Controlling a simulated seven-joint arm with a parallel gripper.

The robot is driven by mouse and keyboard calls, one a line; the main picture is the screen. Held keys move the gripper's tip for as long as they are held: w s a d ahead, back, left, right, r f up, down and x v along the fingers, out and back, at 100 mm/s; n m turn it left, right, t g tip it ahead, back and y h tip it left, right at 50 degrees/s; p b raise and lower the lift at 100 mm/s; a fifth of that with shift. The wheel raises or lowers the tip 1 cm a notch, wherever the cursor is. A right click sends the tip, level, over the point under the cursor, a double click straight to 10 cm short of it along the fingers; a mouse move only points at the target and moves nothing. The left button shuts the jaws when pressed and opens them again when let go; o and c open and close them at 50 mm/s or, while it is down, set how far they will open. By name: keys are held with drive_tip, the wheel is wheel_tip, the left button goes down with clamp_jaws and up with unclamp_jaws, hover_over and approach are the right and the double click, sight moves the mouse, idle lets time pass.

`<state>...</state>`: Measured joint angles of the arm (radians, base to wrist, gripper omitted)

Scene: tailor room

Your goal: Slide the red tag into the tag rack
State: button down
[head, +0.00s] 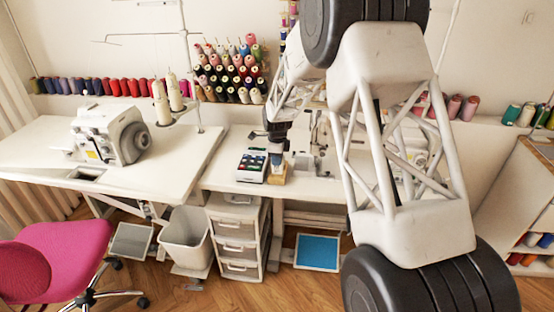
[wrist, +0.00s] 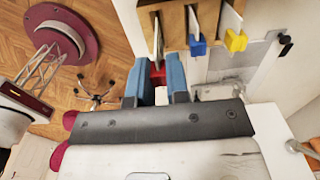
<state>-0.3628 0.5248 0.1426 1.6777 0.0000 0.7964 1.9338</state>
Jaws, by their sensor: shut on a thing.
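The red tag (wrist: 158,74) shows between the two blue fingers of my gripper (wrist: 159,80) in the wrist view, and the gripper is shut on it. A thin strip runs from the red tag toward the wooden tag rack (wrist: 176,20); I cannot tell how deep it sits in the slot. A blue tag (wrist: 198,47) and a yellow tag (wrist: 236,41) stand in the rack to the right of the red tag. In the head view, my gripper (head: 277,155) is over the rack (head: 277,180) on the table, and the red tag is hidden there.
A tray of coloured items (head: 252,166) stands just left of the rack. A sewing machine (head: 112,137) is on the left table, and another machine is partly hidden behind my arm. Thread spools (head: 230,75) line the wall. Bare tabletop (head: 228,183) lies left of the tray.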

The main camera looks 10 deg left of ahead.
drive_tip(key=shift+f, duration=1.55)
drive_tip(key=c, duration=1)
unclamp_jaws()
drive_tip(key=shift+c, duration=0.2)
drive_tip(key=shift+r, duration=0.15)
drive_tip(key=shift+r, duration=3.75)
